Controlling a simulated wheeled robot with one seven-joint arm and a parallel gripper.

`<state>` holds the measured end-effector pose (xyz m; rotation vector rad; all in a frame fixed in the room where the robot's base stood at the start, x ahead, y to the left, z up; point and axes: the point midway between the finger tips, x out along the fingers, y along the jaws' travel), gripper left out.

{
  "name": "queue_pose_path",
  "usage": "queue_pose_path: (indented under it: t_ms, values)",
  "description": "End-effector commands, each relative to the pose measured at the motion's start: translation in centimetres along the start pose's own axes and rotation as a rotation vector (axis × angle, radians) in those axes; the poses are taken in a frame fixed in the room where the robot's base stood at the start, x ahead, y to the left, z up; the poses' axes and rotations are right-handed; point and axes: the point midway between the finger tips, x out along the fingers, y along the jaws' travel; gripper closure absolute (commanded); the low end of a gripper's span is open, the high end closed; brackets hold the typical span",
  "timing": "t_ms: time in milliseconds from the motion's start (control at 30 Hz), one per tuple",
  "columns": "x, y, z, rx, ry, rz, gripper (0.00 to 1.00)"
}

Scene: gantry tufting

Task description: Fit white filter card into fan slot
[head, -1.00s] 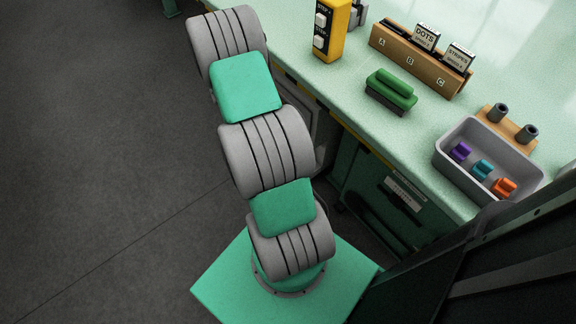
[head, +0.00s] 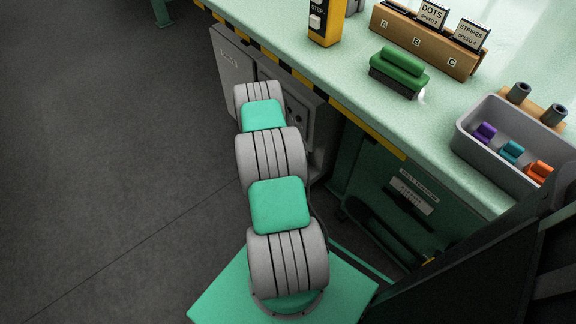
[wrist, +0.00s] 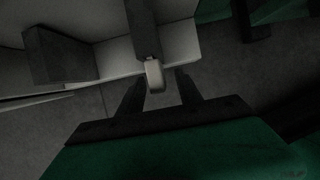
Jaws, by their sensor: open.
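In the wrist view my gripper (wrist: 157,80) shows as two dark fingers spread apart, open. A small pale tab (wrist: 155,76) shows between the fingertips, at the end of a dark bar; I cannot tell whether it is touched. Pale grey surfaces (wrist: 95,62) and a dark block (wrist: 60,52) lie beyond it. In the head view a grey cabinet (head: 231,66) stands under the bench edge, partly behind my arm; my gripper is hidden there. I cannot clearly identify the white filter card or the fan slot in either view.
The pale green bench (head: 375,105) has a striped front edge. On it are a yellow switch box (head: 325,24), a wooden card holder (head: 408,43), a green-handled brush (head: 400,68) and a grey bin (head: 470,146) with coloured pieces. The dark floor (head: 110,150) at left is clear.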

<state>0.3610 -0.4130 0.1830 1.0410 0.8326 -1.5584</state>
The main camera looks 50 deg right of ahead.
Motion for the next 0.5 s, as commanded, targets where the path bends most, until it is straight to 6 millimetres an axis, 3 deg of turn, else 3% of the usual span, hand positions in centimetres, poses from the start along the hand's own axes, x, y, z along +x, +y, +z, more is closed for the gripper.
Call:
queue_pose_path:
  t_ms: [200,500]
  values:
    - [-0.07,0.08,0.01,-0.001,0.000,0.001,0.60]
    - [-0.09,0.09,-0.02,-0.001,0.000,0.001,0.84]
